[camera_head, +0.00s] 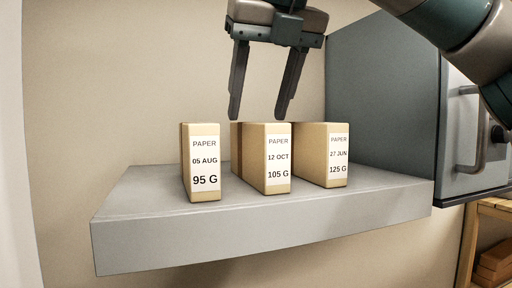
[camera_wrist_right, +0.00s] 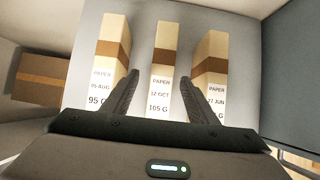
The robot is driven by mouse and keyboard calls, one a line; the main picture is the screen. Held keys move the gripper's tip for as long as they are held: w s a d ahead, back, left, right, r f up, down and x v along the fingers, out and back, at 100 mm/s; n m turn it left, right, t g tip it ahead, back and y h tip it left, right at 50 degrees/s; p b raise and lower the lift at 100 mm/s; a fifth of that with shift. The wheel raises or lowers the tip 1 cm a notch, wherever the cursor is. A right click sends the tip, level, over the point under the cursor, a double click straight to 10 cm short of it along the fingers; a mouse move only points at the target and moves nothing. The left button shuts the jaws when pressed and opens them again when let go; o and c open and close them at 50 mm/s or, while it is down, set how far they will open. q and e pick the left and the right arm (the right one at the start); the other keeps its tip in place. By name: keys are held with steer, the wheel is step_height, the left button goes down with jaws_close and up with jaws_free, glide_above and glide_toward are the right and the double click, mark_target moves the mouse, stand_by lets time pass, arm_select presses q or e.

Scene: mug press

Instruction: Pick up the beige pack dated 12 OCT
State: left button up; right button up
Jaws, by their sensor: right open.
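The beige pack dated 12 OCT (camera_head: 266,158) stands upright in the middle of three packs on a grey shelf (camera_head: 160,249). Its label reads PAPER, 12 OCT, 105 G. It also shows in the right wrist view (camera_wrist_right: 164,62), with a brown band across its top. My right gripper (camera_head: 261,116) is open and empty above the packs, its fingers pointing down. In the right wrist view its fingers (camera_wrist_right: 157,82) lie to either side of the 12 OCT pack in the picture. My left gripper is not in view.
The 05 AUG pack (camera_head: 201,162) stands to the left, with a gap. The 27 JUN pack (camera_head: 323,155) stands close on the right. A grey cabinet (camera_head: 385,100) with a handle is at the right. A brown box (camera_wrist_right: 42,80) lies left of the shelf in the wrist view.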

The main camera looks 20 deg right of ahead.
mark_target(251, 147)
steer(key=shift+p+x, duration=0.4)
steer(key=shift+x, duration=1.8)
steer(key=shift+w+d+f+p, duration=0.2)
steer(key=shift+w+f+p, duration=0.65)
steer(key=shift+p, duration=0.15)
steer(key=shift+p+x, duration=0.35)
steer(key=shift+x, duration=0.6)
steer(key=shift+w+f, duration=0.2)
steer(key=shift+f, duration=0.25)
jaws_close()
